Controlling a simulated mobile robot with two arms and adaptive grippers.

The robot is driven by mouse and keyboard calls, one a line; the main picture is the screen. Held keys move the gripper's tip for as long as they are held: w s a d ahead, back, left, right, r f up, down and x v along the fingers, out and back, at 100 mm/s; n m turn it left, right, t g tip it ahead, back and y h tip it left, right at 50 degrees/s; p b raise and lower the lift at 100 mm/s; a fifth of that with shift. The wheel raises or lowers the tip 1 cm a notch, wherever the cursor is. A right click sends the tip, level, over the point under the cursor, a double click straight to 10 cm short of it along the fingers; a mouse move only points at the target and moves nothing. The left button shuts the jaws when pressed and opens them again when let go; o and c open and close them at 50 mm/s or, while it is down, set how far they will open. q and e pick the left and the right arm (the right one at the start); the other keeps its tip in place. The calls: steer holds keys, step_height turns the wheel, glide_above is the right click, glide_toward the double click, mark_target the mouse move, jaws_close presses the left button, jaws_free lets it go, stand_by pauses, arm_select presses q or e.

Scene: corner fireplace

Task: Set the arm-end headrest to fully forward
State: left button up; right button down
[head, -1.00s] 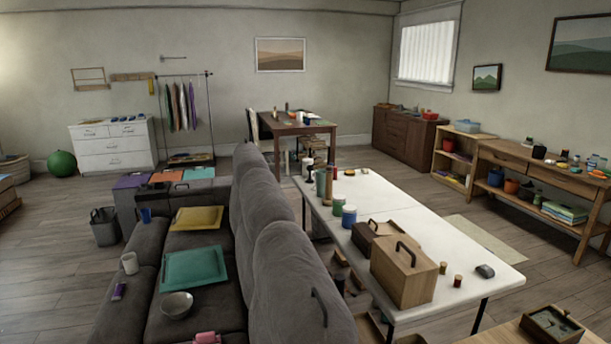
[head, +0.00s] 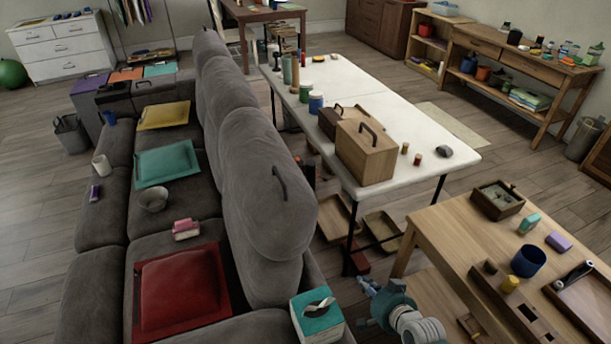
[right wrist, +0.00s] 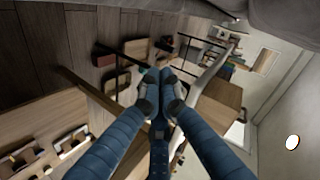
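The grey sofa (head: 100,232) runs along the left of the head view with a row of headrests on its back. The headrest nearest me (head: 265,215), at the near end of the row, is a puffy grey cushion with a dark loop handle (head: 280,184) on its right side. It stands up from the backrest; its exact tilt is hard to tell. My right gripper (head: 366,303) is low in the head view, right of and apart from this headrest. In the right wrist view its blue fingers (right wrist: 158,78) converge with nothing visibly held. My left gripper is out of view.
A teal tissue box (head: 316,318) stands near the sofa's near end, beside my right gripper. A wooden table (head: 440,240) with small items is to the right. A white table (head: 400,125) stands behind the sofa, with trays (head: 340,217) on the floor below.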

steer(key=w+a+r+m+t+y, duration=0.1)
steer(key=w+a+r+y, duration=0.15)
steer(key=r, duration=0.65)
steer(key=w+a+r+m+t+y, duration=0.1)
steer(key=w+a+r+t, duration=0.15)
steer(key=r, duration=0.65)
step_height(320, 180, up, 14)
steer(key=y+p, duration=0.2)
steer(key=y, duration=0.1)
glide_above(296, 191)
steer(key=w+d, duration=0.2)
steer(key=d, duration=0.2)
steer(key=shift+s+a+r+m+h, duration=0.15)
steer(key=shift+s+a+m+h, duration=0.05)
steer(key=shift+a+m+h, duration=0.1)
steer(key=shift+s+a+f+p, duration=0.15)
steer(key=shift+s+a+p, duration=0.1)
steer(key=shift+a+p, duration=0.3)
steer(key=shift+s+a+f+p, duration=0.15)
steer(key=shift+s+a+p, duration=0.1)
steer(key=shift+a+p, duration=0.3)
steer(key=shift+s+a+f, duration=0.1)
steer(key=shift+s+a, duration=0.25)
steer(key=shift+a, duration=0.2)
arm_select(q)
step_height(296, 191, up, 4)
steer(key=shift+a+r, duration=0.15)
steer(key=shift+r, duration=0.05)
arm_select(e)
steer(key=shift+f, duration=0.1)
